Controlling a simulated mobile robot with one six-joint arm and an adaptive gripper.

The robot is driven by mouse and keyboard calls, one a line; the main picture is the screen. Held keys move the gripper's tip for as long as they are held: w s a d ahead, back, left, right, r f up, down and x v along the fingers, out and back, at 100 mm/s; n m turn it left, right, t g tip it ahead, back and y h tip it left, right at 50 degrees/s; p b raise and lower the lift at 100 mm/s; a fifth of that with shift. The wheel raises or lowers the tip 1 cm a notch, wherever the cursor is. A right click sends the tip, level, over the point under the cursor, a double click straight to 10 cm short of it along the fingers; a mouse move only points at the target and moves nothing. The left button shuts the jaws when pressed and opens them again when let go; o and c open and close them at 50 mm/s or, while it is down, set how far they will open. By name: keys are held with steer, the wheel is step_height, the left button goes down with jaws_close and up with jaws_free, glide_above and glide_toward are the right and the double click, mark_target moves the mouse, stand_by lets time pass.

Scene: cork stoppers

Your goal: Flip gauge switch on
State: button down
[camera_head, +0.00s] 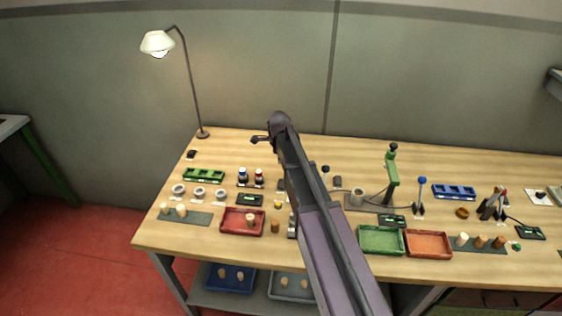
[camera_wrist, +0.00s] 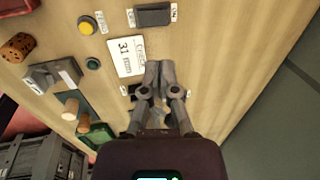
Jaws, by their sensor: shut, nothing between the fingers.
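My gripper (camera_wrist: 158,68) is shut and empty in the wrist view, its fingertips together over the wooden table beside a white card marked 31 (camera_wrist: 125,57). Small white labels (camera_wrist: 188,92) show on both sides of the fingers, with dark parts between them mostly hidden by the fingers. I cannot tell whether the gauge switch is among these or whether a fingertip touches anything. A dark box with labels (camera_wrist: 153,16) lies beyond the fingertips. In the head view my arm crosses the middle of the table and hides what lies under it.
A yellow button (camera_wrist: 86,26), a green button (camera_wrist: 92,63) and a cork stopper (camera_wrist: 17,46) lie left of my gripper in the wrist view. In the head view are a red tray (camera_head: 227,231), green tray (camera_head: 380,251), orange tray (camera_head: 428,256) and lamp (camera_head: 187,75). The table's back is mostly clear.

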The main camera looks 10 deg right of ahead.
mark_target(280, 181)
steer(key=shift+w+d+f+b, duration=0.1)
steer(key=shift+w+f+b, duration=0.3)
steer(key=shift+f+b, duration=1.6)
steer(key=shift+w+d+f+b, duration=0.15)
steer(key=shift+w+f+b, duration=0.2)
steer(key=shift+f+b, duration=1.6)
steer(key=shift+w+d+f+b, duration=0.1)
steer(key=shift+w+f+b, duration=0.3)
steer(key=shift+f+b, duration=1.6)
steer(key=shift+f, duration=0.15)
steer(key=shift+a, duration=0.15)
